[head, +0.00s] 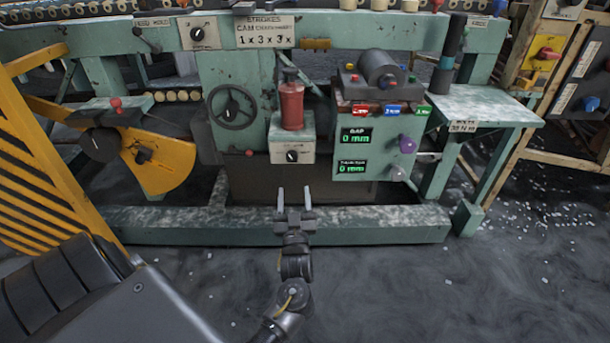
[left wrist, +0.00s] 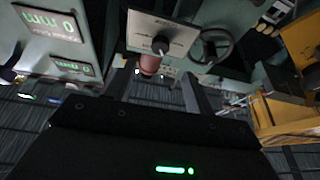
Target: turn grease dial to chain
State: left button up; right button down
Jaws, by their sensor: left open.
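A small pale box with a black dial (head: 291,156) sits under a red pot (head: 291,106) on the green machine. Its lettering is too small to read, so I cannot confirm it is the grease dial or where chain is marked. The dial also shows in the left wrist view (left wrist: 160,44), on a pale plate (left wrist: 180,35). My left gripper (head: 294,194) is open and empty, below and in front of this box, apart from it. In the left wrist view, its fingers (left wrist: 157,74) spread either side of the dial's line. My right gripper is not in view.
A black handwheel (head: 232,107) is left of the pot. A panel with green displays (head: 355,150) and a purple knob (head: 407,144) is to the right. Another dial (head: 198,33) is at upper left. A green beam (head: 170,223) runs low across the front.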

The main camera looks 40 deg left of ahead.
aim_at(292, 159)
pick_arm(q)
jog(key=b+x, duration=0.2)
jog(key=x, duration=0.9)
jog(key=shift+s+r, duration=0.1)
jog(key=c, duration=1)
